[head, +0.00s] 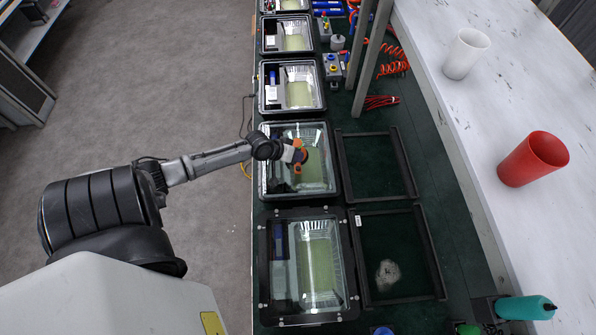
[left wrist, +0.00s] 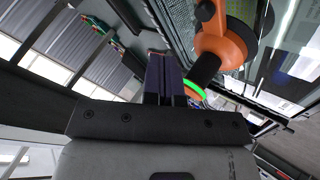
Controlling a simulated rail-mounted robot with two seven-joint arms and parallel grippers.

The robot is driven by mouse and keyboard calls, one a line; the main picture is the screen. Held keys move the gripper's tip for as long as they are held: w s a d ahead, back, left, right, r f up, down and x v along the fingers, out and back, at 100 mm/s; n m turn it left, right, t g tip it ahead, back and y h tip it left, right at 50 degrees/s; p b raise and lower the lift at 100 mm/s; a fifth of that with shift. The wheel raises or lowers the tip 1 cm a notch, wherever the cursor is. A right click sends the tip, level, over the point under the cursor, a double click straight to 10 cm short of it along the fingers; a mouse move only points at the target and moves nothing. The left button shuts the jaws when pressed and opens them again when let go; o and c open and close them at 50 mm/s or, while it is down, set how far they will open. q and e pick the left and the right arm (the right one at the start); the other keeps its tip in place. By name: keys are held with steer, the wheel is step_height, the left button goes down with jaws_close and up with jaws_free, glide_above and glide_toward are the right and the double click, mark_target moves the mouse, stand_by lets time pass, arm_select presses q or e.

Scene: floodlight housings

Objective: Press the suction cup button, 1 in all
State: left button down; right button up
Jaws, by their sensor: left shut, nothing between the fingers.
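An orange suction cup tool (head: 297,168) sits on the glass of a floodlight housing (head: 322,184) in the middle of the row. In the left wrist view the suction cup tool (left wrist: 226,42) has an orange body, a black grip and a bright green ring (left wrist: 194,90) at its near end, probably around the button. My left gripper (head: 293,153) is over the tool and partly covers it. In the left wrist view its closed, empty fingers (left wrist: 165,72) lie just beside the black grip and green ring. I cannot tell whether they touch. My right gripper is not in view.
More housings stand along the dark green bench, one nearer (head: 318,270) and several farther. Two empty black frames (head: 375,133) lie to the right. A grey post (head: 370,60) rises behind. A white shelf holds a red cup (head: 533,158) and a white cup (head: 465,54).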

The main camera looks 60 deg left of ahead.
mark_target(297, 167)
arm_select(q)
step_height(297, 167, down, 3)
steer(key=shift+b, duration=0.7)
steer(key=shift+f, duration=0.15)
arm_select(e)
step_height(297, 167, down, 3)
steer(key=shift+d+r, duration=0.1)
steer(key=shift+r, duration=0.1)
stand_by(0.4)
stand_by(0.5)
arm_select(q)
steer(key=shift+f, duration=0.4)
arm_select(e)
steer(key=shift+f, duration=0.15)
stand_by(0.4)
